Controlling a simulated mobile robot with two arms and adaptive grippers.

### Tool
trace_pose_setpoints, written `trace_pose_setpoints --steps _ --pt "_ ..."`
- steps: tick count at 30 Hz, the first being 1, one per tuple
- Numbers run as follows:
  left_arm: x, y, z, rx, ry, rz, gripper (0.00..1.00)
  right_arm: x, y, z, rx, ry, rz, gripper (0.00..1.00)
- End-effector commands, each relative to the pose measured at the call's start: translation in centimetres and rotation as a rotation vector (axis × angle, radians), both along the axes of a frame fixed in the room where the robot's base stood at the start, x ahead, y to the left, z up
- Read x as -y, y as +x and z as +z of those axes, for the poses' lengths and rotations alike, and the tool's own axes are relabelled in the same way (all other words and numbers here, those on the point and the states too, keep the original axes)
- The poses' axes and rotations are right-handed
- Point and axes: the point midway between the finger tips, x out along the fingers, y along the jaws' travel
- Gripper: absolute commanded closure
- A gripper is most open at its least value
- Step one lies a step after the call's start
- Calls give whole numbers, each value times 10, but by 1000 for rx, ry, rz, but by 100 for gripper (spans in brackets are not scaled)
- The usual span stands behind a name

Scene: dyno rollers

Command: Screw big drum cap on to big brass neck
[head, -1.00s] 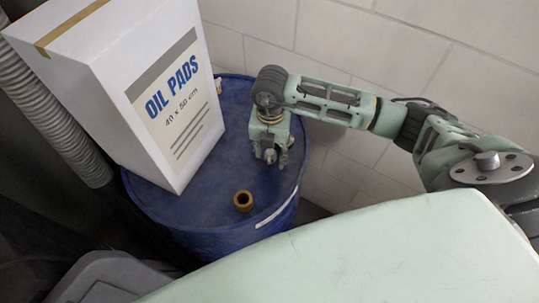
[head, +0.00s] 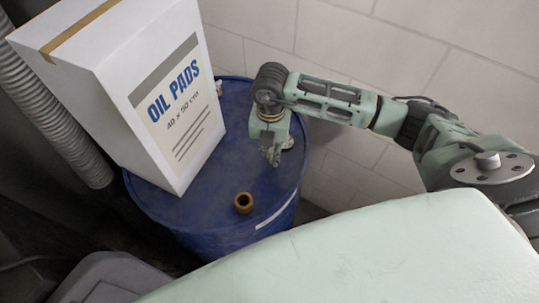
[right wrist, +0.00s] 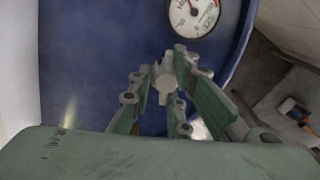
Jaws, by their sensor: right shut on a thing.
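The big brass neck (head: 243,203) stands open and upright on the blue drum's top, near its front edge. My right gripper (head: 271,155) is above the drum top, behind and to the right of the neck and apart from it. In the right wrist view my right gripper (right wrist: 165,95) is shut on a pale grey lobed piece, which I take for the big drum cap (right wrist: 165,75). The fingers hide part of the cap. In the head view the cap cannot be made out clearly. My left gripper is not in view.
A tall white oil pads box (head: 135,110) stands on the left of the blue drum (head: 215,175). A round dial gauge (right wrist: 195,14) shows in the right wrist view. A pale wall is behind. The drum top between gripper and neck is clear.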

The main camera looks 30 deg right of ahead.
Motion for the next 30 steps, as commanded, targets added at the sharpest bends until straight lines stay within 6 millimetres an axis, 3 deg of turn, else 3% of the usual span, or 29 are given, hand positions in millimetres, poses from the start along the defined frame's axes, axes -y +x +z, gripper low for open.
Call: trace_pose_setpoints --steps 14,30 --pt "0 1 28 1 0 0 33 0 0 41 0 -1 -1 100" --pt "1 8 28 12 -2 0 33 4 5 44 3 -2 -4 100"
